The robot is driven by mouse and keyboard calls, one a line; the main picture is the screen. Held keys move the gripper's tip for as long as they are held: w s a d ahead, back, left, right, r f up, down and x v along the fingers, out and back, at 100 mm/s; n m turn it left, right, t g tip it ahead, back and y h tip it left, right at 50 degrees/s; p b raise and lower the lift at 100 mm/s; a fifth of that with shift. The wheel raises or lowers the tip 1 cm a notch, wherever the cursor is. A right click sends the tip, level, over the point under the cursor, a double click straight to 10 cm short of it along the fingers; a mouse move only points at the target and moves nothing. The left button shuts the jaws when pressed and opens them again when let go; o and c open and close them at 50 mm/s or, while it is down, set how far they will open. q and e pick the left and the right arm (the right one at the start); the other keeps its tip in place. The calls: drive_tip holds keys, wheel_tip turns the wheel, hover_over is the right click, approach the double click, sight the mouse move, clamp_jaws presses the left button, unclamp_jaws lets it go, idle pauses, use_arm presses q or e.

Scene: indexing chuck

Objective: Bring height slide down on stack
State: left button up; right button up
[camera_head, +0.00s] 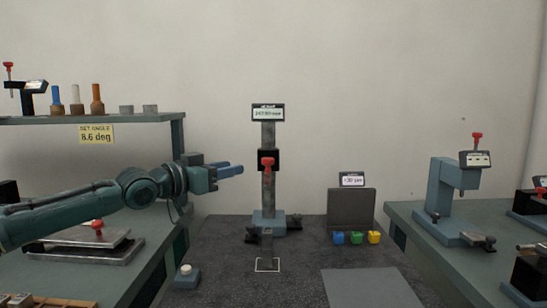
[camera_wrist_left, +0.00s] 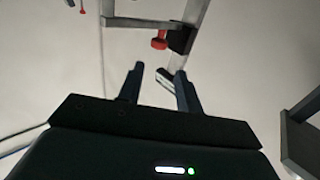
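The height gauge has a grey upright column (camera_head: 268,201) on a blue-grey base (camera_head: 262,216), with a display (camera_head: 268,113) on top whose digits are too small to read surely. Its black slide (camera_head: 276,157) with a red knob (camera_head: 267,162) sits partway up the column. The left wrist view shows the knob (camera_wrist_left: 159,40) and slide (camera_wrist_left: 182,38) beyond the open fingertips (camera_wrist_left: 160,69). My right gripper is not in view.
A dark plate (camera_head: 351,208) with a small display stands right of the gauge, with blue, green and yellow blocks (camera_head: 356,238) before it. A grey mat (camera_head: 370,288) lies at front right. A button box (camera_head: 187,277) is at front left. Benches flank both sides.

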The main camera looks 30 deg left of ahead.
sight(264, 161)
use_arm(q)
drive_tip(key=p+x, duration=0.4)
drive_tip(key=x, duration=0.1)
drive_tip(key=p+x, duration=0.4)
drive_tip(key=x, duration=0.2)
drive_tip(key=shift+d+p, duration=0.25)
drive_tip(key=shift+p, duration=0.15)
drive_tip(key=shift+x, duration=0.85)
drive_tip(key=shift+f, duration=0.1)
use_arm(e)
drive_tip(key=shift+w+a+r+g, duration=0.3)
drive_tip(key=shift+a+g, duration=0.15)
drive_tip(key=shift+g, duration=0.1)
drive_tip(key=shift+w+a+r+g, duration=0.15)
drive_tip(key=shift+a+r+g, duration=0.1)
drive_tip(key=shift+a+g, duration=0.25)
use_arm(q)
drive_tip(key=shift+c, duration=0.4)
